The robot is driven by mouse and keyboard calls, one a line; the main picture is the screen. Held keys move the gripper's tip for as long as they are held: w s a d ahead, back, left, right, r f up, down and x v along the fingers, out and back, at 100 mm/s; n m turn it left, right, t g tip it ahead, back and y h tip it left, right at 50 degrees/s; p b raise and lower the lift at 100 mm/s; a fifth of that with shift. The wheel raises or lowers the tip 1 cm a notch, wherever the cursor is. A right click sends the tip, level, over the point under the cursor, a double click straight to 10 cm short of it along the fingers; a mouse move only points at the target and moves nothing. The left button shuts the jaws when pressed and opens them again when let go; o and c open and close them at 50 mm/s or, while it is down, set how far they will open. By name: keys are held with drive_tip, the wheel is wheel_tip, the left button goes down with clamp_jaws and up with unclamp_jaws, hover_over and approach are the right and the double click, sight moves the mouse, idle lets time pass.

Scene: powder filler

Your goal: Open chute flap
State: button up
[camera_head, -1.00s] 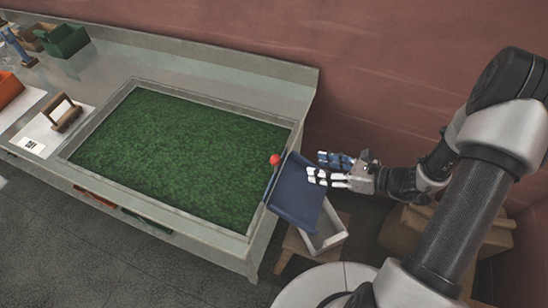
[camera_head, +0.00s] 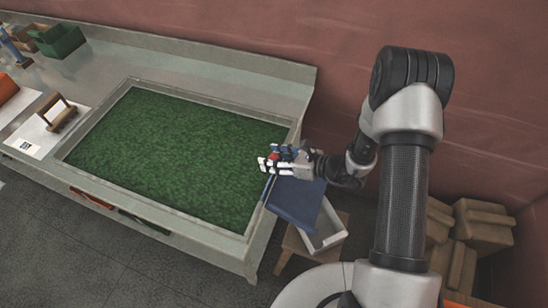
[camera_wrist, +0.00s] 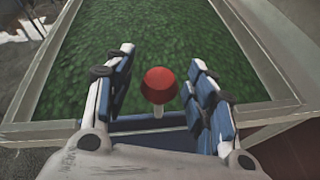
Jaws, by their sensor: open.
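The blue chute (camera_head: 296,203) slopes down from the right end of the green-surfaced bench. Its flap (camera_wrist: 150,124) shows as a blue strip at the bench edge in the wrist view. A red knob (camera_wrist: 159,85) on a short white stem stands up from it. My gripper (camera_head: 274,160) is at the bench's right edge, above the top of the chute. In the wrist view my gripper (camera_wrist: 163,80) is open, with one finger on each side of the knob. The knob appears free of both fingers. In the head view the fingers mostly hide it.
The green bed (camera_head: 170,155) lies inside a raised grey frame. A white bin (camera_head: 322,236) sits on a wooden stool (camera_head: 298,245) below the chute. Cardboard boxes (camera_head: 482,222) are stacked at the right. A red wall (camera_head: 335,70) stands behind the bench.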

drive_tip(key=shift+c, duration=0.5)
clamp_jaws()
